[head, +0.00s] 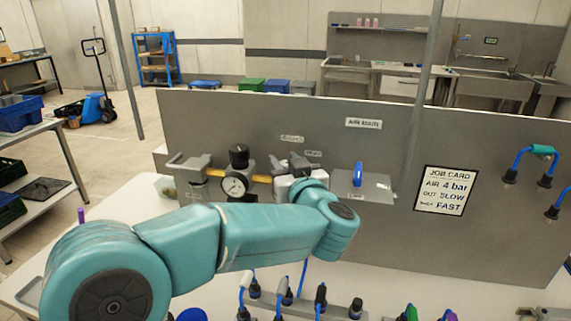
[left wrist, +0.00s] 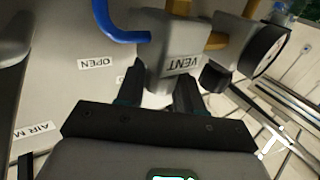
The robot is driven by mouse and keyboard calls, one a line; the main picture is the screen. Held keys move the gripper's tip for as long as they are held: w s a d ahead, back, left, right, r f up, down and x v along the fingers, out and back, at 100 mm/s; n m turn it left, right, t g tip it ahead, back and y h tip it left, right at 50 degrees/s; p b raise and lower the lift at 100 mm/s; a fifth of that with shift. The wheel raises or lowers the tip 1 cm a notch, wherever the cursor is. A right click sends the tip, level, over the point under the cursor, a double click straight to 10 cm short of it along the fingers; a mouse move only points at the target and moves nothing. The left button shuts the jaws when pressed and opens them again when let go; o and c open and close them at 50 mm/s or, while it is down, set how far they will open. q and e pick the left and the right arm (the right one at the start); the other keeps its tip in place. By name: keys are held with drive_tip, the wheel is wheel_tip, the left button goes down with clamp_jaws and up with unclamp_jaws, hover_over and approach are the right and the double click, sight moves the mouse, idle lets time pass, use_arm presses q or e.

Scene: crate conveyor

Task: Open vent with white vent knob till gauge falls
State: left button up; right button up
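The round gauge (head: 234,186) has a white dial and sits on the grey panel, left of my left gripper (head: 292,164). Its needle reading is too small to tell. The grey-white vent block (head: 284,187) is partly covered by my arm; its VENT label shows in the left wrist view (left wrist: 182,65). There my left gripper (left wrist: 157,82) has its dark fingers apart, one on each side of the block's lower end. A pale piece between the fingers may be the white vent knob; I cannot tell whether they touch it. My right gripper is not in view.
A job card (head: 446,190) hangs farther right. Several hose couplings stand along the front bench.

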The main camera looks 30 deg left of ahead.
use_arm(q)
drive_tip(key=shift+r+m+t+h, duration=0.1)
drive_tip(key=shift+m+t+h, duration=0.5)
drive_tip(key=shift+t+h, duration=0.1)
drive_tip(key=o, duration=0.9)
drive_tip(key=shift+s, duration=0.1)
drive_tip(key=b+v, duration=0.1)
drive_tip(key=v, duration=1.5)
drive_tip(key=shift+s+d, duration=0.1)
drive_tip(key=shift+s, duration=0.05)
